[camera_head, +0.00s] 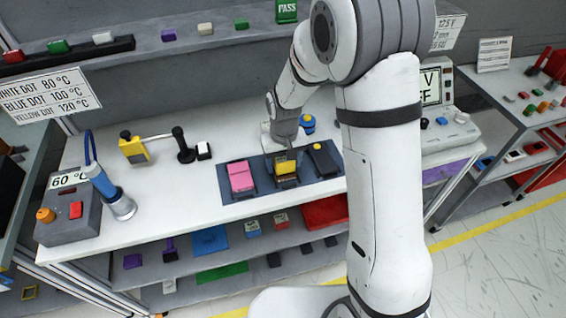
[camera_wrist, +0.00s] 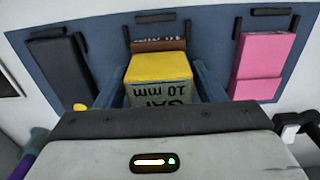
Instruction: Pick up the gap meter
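The gap meter (camera_head: 286,168) is a small block with a yellow top and a pale face. It sits in the middle place of a dark blue mat (camera_head: 262,190) on the white bench. In the wrist view the gap meter (camera_wrist: 158,68) shows upside-down text reading "GAP 10 mm". My gripper (camera_wrist: 160,82) is over it, with one blue finger at its left side and one at its right. The fingers look spread around the meter; any contact is hard to see. In the head view my gripper (camera_head: 284,152) is directly above and behind the meter.
On the mat, a pink device (camera_head: 240,177) is left of the meter and a black device (camera_head: 322,160) is right, both close. A blue-handled tool (camera_head: 110,190), a 60 °C station (camera_head: 70,212) and a yellow device (camera_head: 134,148) stand further left. The front bench strip is clear.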

